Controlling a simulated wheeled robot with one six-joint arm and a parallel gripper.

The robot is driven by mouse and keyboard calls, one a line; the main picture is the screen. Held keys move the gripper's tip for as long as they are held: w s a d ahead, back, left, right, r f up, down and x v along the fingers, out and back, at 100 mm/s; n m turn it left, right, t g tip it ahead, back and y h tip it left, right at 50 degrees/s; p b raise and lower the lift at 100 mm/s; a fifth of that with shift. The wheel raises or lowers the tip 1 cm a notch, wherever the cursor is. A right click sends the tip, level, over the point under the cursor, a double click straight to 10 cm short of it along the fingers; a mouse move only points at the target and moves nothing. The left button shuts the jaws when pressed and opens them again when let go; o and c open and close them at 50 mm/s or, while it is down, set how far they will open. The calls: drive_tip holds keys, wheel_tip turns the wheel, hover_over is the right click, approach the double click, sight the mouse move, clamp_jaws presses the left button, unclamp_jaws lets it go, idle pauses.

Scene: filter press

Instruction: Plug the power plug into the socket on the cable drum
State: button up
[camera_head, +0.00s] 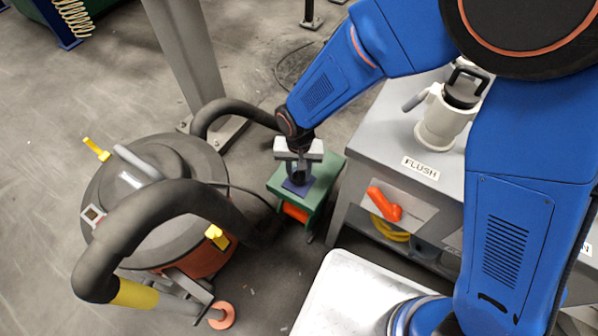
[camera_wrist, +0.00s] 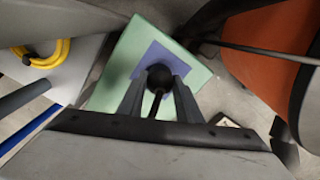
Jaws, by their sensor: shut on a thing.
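The cable drum (camera_head: 322,185) is a green box-like stand with an orange part below its top, on the floor between the vacuum and the grey cabinet. A blue-purple socket plate (camera_head: 297,188) lies on its top. My gripper (camera_head: 299,172) points down over this plate and is shut on the dark power plug (camera_wrist: 158,80). In the wrist view the round plug sits between the fingers, over the blue plate (camera_wrist: 146,60) on the green top (camera_wrist: 131,46). The plug hides the socket opening. I cannot tell whether the plug touches the plate.
A large vacuum (camera_head: 160,190) with a thick black hose (camera_head: 140,235) stands close on the left. A grey cabinet (camera_head: 400,150) with a white jug (camera_head: 440,118) and an orange handle (camera_head: 384,204) is on the right. A dark cable (camera_wrist: 255,48) runs beside the drum.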

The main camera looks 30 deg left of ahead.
drive_tip(key=shift+f, duration=0.55)
drive_tip(key=o, duration=1.1)
wheel_tip(320, 180, up, 17)
drive_tip(key=shift+r, duration=0.15)
idle(0.6)
